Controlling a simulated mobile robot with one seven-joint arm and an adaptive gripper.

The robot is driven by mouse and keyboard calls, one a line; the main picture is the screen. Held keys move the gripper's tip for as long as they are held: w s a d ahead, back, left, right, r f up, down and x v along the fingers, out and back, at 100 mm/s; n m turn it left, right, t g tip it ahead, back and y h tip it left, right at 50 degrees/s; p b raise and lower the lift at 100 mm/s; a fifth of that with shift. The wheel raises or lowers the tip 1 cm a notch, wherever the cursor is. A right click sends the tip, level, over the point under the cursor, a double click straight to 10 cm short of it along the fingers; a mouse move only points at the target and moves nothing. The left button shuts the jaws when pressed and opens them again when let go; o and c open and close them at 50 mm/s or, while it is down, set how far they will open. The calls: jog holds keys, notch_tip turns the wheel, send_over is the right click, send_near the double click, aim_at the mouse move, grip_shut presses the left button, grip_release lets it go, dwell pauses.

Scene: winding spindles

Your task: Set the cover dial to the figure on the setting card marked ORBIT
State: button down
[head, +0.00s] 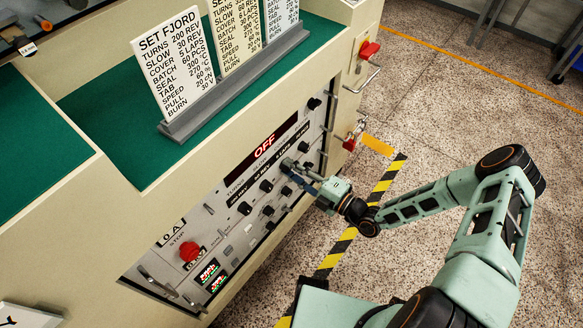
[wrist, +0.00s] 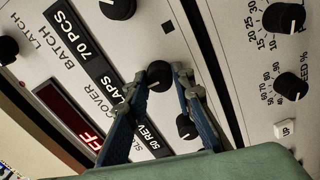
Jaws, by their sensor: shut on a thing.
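My gripper (wrist: 166,75) is shut on the cover dial (wrist: 160,78), a small black knob beside the COVER label on the panel. In the head view my gripper (head: 291,167) reaches the panel from the right. The figure in the cover window, before LAPS, is hidden behind a blue finger in the wrist view. Three setting cards stand in a grey rack. The left card (head: 180,65) reads SET FJORD, with COVER 5 LAPS. The middle card (head: 236,38) and right card (head: 281,18) have their headings cut off, so I cannot tell which is ORBIT.
The batch knob (wrist: 118,8) and slow knob (wrist: 186,127) flank the held dial; their windows read 70 PCS and 50 REV. A red display (head: 265,147) reads OFF. A red button (head: 190,251) and rail handles stand out from the panel. Speckled floor (head: 450,100) lies open to the right.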

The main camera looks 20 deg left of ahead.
jog(key=n+p, duration=0.2)
jog(key=n, duration=0.6)
jog(key=shift+w+n, duration=0.1)
jog(key=shift+n, duration=0.3)
dwell(0.4)
jog(key=c, duration=1.7)
grip_release()
jog(key=shift+o, duration=0.2)
jog(key=shift+d, duration=0.1)
